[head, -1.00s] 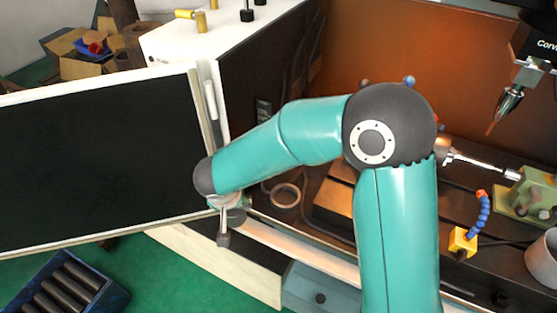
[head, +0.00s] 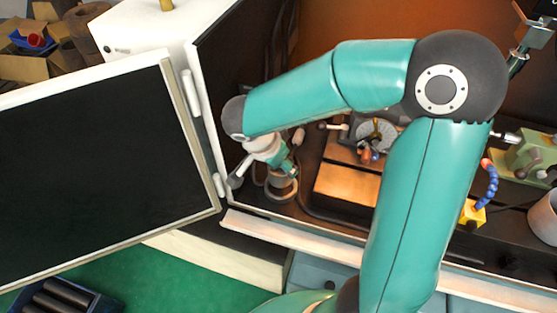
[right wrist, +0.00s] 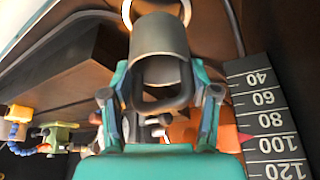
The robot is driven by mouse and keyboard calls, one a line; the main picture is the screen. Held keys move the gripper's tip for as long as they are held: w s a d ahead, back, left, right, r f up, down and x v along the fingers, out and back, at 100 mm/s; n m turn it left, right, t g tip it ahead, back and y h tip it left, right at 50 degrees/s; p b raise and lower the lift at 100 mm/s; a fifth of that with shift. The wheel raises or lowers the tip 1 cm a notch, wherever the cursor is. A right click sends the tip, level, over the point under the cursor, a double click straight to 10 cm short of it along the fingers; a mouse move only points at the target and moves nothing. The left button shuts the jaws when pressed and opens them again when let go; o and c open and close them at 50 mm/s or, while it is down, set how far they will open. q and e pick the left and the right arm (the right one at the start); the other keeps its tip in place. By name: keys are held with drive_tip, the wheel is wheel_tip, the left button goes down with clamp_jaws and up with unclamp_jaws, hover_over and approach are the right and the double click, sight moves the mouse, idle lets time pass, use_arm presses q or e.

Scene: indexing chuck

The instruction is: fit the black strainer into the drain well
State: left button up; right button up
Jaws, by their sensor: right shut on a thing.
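The strainer is a dark grey cup with a black loop handle (right wrist: 165,103). In the right wrist view its cup (right wrist: 160,38) points toward the top of the picture. My right gripper (right wrist: 160,78) is shut on it, with a teal finger at each side. In the head view my right gripper (head: 284,164) is low beside the door's hinge side, with the strainer (head: 282,187) below it. The pale rim of the drain well (right wrist: 183,10) shows just beyond the cup, partly hidden. I cannot tell whether they touch. My left gripper is not in view.
The open door (head: 95,165) with a dark panel stands left of my right gripper. A black scale with white numbers (right wrist: 266,120) lies at the right in the wrist view. A blue hose on a yellow block (head: 473,212) and a grey cup (head: 545,215) are farther right.

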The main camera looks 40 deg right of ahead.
drive_tip(key=shift+s+f+b, duration=0.1)
drive_tip(key=shift+f+b, duration=0.35)
drive_tip(key=shift+f, duration=0.9)
drive_tip(key=shift+f+b, duration=1.35)
drive_tip(key=shift+b, duration=0.3)
drive_tip(key=o, duration=1.2)
drive_tip(key=shift+o, duration=0.2)
drive_tip(key=v, duration=1.2)
